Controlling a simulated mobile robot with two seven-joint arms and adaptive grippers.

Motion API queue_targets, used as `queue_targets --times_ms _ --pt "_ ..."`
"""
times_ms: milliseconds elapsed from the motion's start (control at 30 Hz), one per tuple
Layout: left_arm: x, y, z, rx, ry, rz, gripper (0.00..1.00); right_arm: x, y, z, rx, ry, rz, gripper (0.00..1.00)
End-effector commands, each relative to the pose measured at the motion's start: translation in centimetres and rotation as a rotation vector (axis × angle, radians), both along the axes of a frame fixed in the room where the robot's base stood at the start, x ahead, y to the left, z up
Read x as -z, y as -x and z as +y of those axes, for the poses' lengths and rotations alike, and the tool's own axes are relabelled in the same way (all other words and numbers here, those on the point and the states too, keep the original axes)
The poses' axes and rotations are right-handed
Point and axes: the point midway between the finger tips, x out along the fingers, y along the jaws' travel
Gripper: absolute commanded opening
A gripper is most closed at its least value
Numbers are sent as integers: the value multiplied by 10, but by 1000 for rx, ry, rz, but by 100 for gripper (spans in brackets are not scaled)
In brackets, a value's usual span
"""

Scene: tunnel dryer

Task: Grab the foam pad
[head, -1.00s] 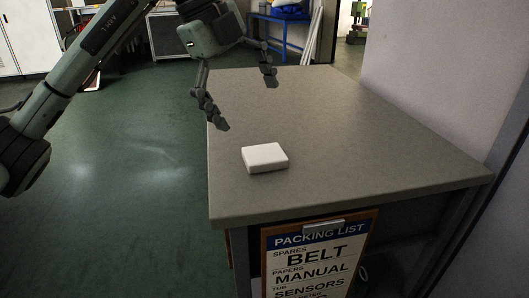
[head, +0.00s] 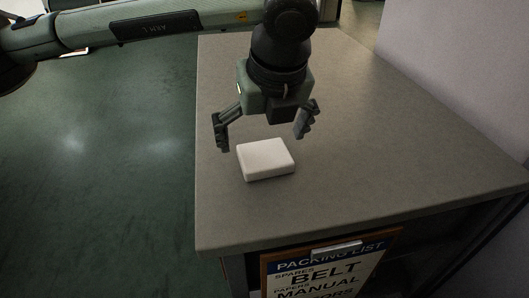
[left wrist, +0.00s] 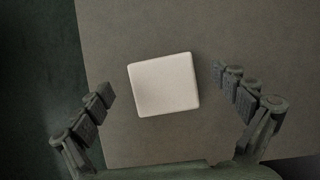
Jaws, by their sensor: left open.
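The foam pad (head: 266,159) is a white, rounded rectangular block lying flat on the grey table near its left edge. My left gripper (head: 262,138) is open above the pad, pointing down, with one finger to each side. In the left wrist view the pad (left wrist: 163,84) lies slightly turned, between and beyond the two spread fingers of my left gripper (left wrist: 163,88). A gap shows on both sides, and no finger touches the pad. My right gripper is in neither current view.
The grey tabletop (head: 400,150) is otherwise bare, with free room to the right of the pad. A packing list sign (head: 325,270) hangs at the table's front. A pale wall (head: 455,70) stands along the right side. Green floor lies to the left.

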Motion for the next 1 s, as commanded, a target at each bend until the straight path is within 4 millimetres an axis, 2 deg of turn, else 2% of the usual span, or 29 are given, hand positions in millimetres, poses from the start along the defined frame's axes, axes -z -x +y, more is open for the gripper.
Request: queue_targets --times_ms 133,400,700,1000 --pt "14 -6 1 -1 0 0 97 3 0 0 -1 0 2 40" --pt "17 -7 1 1 1 -1 96 4 0 -1 -2 0 2 40" --pt "16 -7 1 0 2 -2 59 4 0 -1 -1 0 2 40" --pt "16 -7 1 0 2 -2 57 4 0 -1 -1 0 2 40"
